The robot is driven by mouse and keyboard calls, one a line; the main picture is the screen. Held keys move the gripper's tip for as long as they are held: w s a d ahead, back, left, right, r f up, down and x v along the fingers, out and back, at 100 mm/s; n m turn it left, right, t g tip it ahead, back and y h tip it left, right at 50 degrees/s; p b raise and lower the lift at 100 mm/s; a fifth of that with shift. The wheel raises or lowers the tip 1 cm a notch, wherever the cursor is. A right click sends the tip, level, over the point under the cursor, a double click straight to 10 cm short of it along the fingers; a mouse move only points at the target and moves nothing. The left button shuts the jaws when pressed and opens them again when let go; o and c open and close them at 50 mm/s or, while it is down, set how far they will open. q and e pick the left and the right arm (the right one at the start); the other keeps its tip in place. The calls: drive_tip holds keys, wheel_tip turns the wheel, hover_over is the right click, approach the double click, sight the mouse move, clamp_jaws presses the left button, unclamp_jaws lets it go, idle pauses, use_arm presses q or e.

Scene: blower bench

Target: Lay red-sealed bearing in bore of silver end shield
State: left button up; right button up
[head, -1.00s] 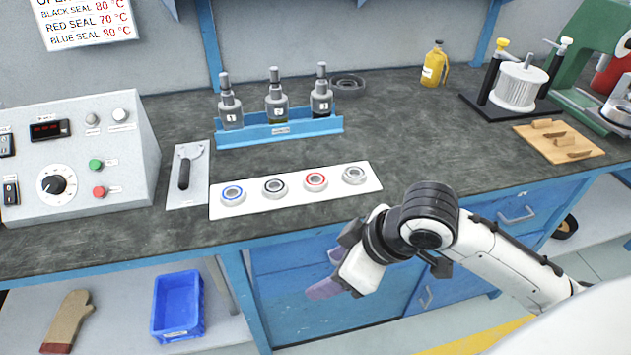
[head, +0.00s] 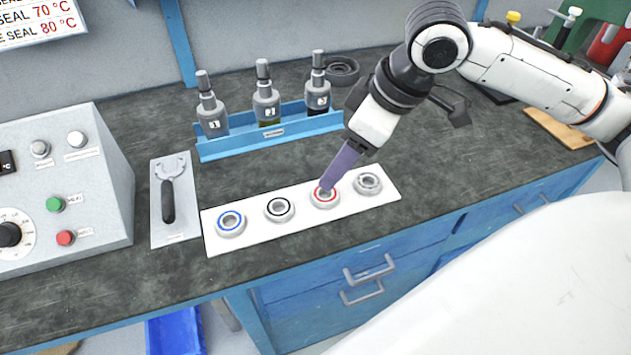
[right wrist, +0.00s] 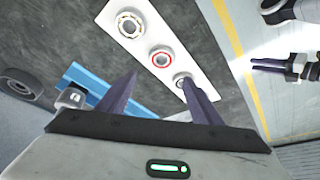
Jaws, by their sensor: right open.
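The red-sealed bearing (head: 325,197) lies on a white strip (head: 300,228) in a row with other bearings. My right gripper (head: 326,186) points down at it, its finger overlapping the bearing's upper left in the head view. In the right wrist view the red-sealed bearing (right wrist: 162,57) shows between and just beyond the spread fingertips (right wrist: 160,76), with nothing held. Contact cannot be judged. I cannot make out a silver end shield in the current views.
Blue-sealed (head: 231,222), black-sealed (head: 279,209) and plain steel (head: 368,183) bearings share the strip. A blue rack (head: 225,150) of bottles stands behind, with a dark ring (head: 342,70) beyond. A control box (head: 70,185) and a black-handled tool (head: 168,200) are left.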

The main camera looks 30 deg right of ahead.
drive_tip(key=x, duration=0.2)
drive_tip(key=shift+s+f, duration=0.15)
drive_tip(key=shift+f, duration=0.3)
drive_tip(key=b+x, duration=0.1)
drive_tip(key=x, duration=0.1)
drive_tip(key=s+x, duration=0.1)
drive_tip(key=x, duration=0.1)
drive_tip(key=shift+w+d+f+b, duration=0.15)
drive_tip(key=shift+f+b, duration=0.2)
drive_tip(key=shift+w+f, duration=0.15)
drive_tip(key=shift+f, duration=0.25)
drive_tip(key=c, duration=1)
drive_tip(key=shift+c, duration=1.1)
use_arm(q)
drive_tip(key=shift+s+d+f, duration=0.3)
drive_tip(key=shift+d+f, duration=0.05)
drive_tip(key=shift+f, duration=0.35)
use_arm(e)
drive_tip(key=shift+w, duration=0.1)
